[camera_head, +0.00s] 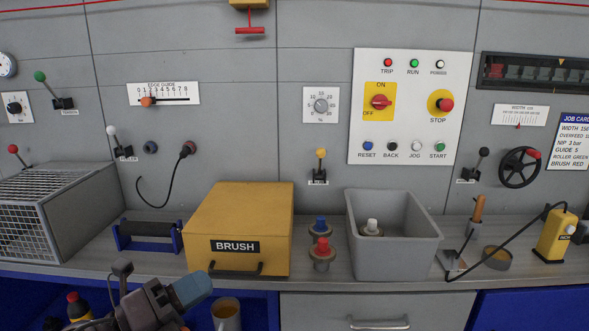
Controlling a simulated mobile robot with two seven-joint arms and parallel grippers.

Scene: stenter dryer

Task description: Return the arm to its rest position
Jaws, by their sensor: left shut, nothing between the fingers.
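My left gripper (188,291) is low in the head view, left of centre, in front of the bench's front edge. It is shut and holds nothing. Its blue-grey end lies just below the yellow BRUSH box (238,220), apart from it as far as I can tell. Much of my left arm is outside the picture. My right gripper is not in view.
A grey bin (395,262) with a white-topped peg and two pegs, blue (320,224) and red (322,250), stand right of the box. A mesh cage (75,205) is at left. The control panel (410,105) is on the wall. A mug (227,315) sits below the bench.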

